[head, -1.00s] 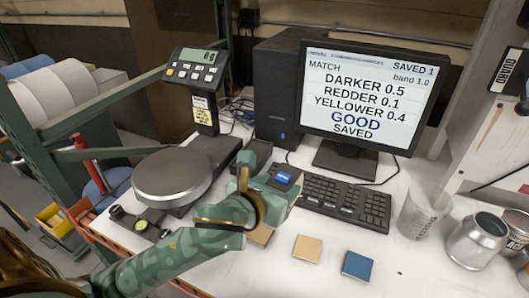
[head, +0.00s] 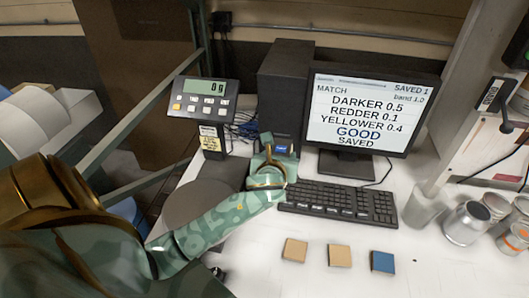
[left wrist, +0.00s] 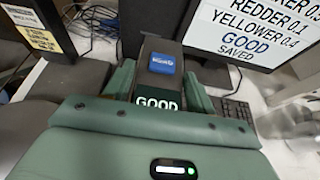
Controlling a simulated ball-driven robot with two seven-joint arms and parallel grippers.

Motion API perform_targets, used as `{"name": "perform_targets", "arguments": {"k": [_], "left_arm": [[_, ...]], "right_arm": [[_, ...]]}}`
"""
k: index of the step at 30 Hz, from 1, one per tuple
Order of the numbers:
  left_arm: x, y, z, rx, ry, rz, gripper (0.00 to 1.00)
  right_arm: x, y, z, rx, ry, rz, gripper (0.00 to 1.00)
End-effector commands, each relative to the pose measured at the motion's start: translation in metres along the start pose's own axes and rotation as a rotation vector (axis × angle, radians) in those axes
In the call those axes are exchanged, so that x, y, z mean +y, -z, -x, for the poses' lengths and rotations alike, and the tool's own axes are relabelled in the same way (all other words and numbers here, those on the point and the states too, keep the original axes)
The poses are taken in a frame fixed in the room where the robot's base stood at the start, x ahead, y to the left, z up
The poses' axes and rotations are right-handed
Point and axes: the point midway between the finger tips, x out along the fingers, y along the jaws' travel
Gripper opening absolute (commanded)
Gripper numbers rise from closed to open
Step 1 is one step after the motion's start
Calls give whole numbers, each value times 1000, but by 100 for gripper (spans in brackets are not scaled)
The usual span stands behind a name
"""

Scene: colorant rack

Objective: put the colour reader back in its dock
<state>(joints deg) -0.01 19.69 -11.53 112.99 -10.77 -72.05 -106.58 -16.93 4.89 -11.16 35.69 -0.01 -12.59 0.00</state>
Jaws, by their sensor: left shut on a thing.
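The colour reader is a dark block with a blue label; in the left wrist view the reader (left wrist: 163,85) sits between my fingers, its small screen reading GOOD. Whether the reader touches anything below is hidden. I cannot make out the dock; my left arm covers much of the bench's left side. My right gripper is not in view.
A scale with a round plate (head: 190,205) and raised display (head: 204,88) stands left. The keyboard (head: 338,200) and monitor (head: 370,112) are right of the gripper. Three tiles, including a blue one (head: 382,262), lie in front. Metal cans (head: 467,222) stand far right.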

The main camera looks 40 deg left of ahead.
Motion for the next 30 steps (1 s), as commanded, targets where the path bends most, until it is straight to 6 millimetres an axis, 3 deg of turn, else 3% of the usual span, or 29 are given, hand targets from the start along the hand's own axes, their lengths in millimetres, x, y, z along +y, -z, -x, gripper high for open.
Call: {"name": "perform_targets", "arguments": {"k": [8, 13, 22, 26, 30], "left_arm": [[40, 6, -74, -5, -5, 0, 6], [54, 31, -109, -2, -2, 0, 6], [65, 47, -135, -3, 0, 1, 6], [63, 67, -142, -1, 1, 2, 6], [63, 72, -144, -4, 2, 0, 6]], "right_arm": [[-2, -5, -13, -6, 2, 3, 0], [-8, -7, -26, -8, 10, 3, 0], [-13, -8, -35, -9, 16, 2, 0], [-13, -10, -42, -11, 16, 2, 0], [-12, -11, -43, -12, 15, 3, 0]]}}
